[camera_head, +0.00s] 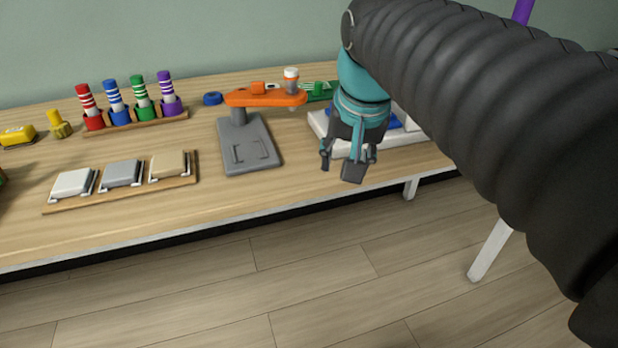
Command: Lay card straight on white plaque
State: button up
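A white plaque (73,184) sits at the left end of a low wooden board on the table, with metal-looking brackets at its side. A grey plaque (121,173) and a tan plaque (170,165) sit beside it in the same row. My gripper (341,165) hangs at the right, over the front part of the table, pointing down. Its fingers look apart, with nothing visible between them. It is well to the right of the white plaque. I cannot make out a card; my gripper and arm hide part of the table's right side.
A grey stand with an orange arm (250,143) stands between the plaques and my gripper. A white tray (321,122) with blue parts lies behind my gripper. Several coloured striped markers (115,97) stand at the back left. Yellow items (18,135) lie far left.

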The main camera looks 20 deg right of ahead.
jog(key=s+a+f+n+t, duration=0.1)
jog(key=s+a+f+n, duration=0.2)
jog(key=s+f, duration=0.4)
notch_tip(320, 180, down, 4)
jog(key=shift+s+f+n+t, duration=0.15)
jog(key=shift+s+n+t, duration=0.15)
jog(key=shift+n, duration=0.6)
